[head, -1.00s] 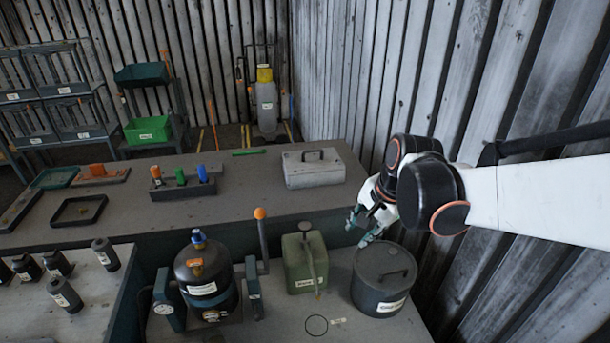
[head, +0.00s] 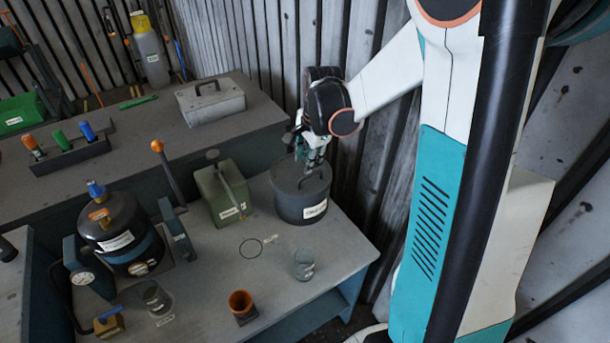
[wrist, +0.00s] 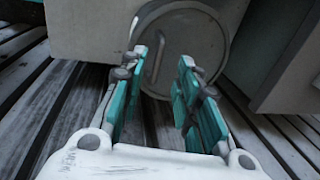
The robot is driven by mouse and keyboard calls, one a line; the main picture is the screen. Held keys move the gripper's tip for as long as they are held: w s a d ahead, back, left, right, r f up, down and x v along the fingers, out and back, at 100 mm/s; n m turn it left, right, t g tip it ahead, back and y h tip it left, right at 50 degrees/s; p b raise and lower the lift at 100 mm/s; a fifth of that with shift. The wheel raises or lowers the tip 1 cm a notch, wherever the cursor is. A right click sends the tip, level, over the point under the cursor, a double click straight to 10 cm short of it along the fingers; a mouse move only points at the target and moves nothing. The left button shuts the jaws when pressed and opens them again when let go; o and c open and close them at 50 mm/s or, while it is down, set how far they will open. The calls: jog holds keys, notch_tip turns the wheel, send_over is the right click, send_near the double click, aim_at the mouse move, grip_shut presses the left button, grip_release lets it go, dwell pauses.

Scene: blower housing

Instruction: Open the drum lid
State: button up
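The dark grey drum (head: 301,209) stands upright on the bench in the head view, a white label on its side. Its round lid (head: 290,176) is on, with a bar handle on top. My gripper (head: 313,160) is just above the lid's handle, pointing down, and partly hides it. In the wrist view my teal-padded gripper (wrist: 163,60) is open, with a clear gap between its fingers. The lid (wrist: 197,40) lies beyond the fingertips, and the lid handle (wrist: 158,55) shows between them, nearer the left finger. I cannot tell whether they touch.
A green can (head: 215,198) stands close left of the drum. A black pressure vessel (head: 120,235), a glass beaker (head: 304,265) and an orange-brown cup (head: 241,302) share the bench. A corrugated wall is close behind on the right.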

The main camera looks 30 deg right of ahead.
aim_at(305, 177)
jog(key=f+b, duration=0.1)
jog(key=f, duration=0.2)
jog(key=w+f+b, duration=0.1)
jog(key=f, duration=0.2)
jog(key=shift+w+f, duration=0.15)
jog(key=shift+f, duration=0.1)
grip_shut()
